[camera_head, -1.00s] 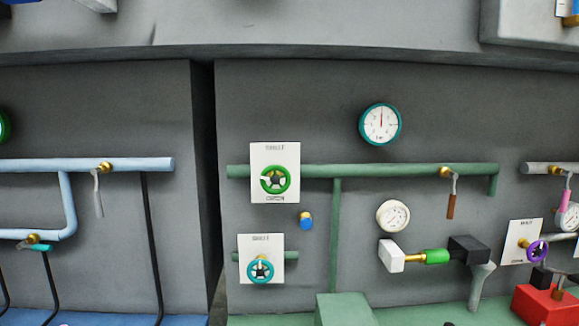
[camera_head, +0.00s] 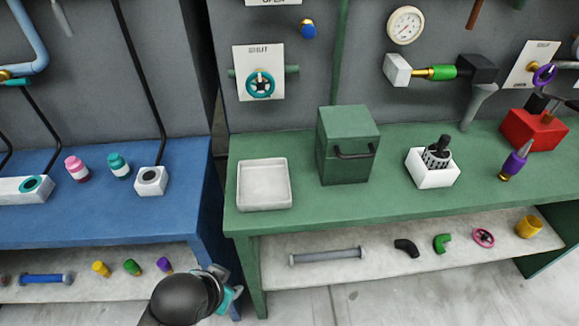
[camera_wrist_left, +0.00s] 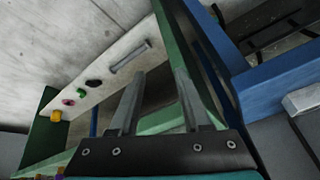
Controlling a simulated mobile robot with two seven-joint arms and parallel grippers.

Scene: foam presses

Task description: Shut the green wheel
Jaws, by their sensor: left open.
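The green wheel is out of view now; only the bottom edge of its white plate (camera_head: 272,2), marked OPEN, shows at the top of the head view. Below it a teal wheel (camera_head: 260,86) sits on another white plate (camera_head: 243,57). My left gripper (camera_head: 226,283) is low in the head view, in front of the gap between the blue and green benches, well below the plates. In the left wrist view its two fingers (camera_wrist_left: 158,98) are apart with nothing between them. My right gripper is in neither view.
The green bench (camera_head: 310,208) carries a white tray (camera_head: 264,205), a green box (camera_head: 346,135) and a white holder (camera_head: 432,172). A shelf (camera_head: 370,270) below holds a grey pipe (camera_head: 328,256) and small fittings. The blue bench (camera_head: 190,200) stands left.

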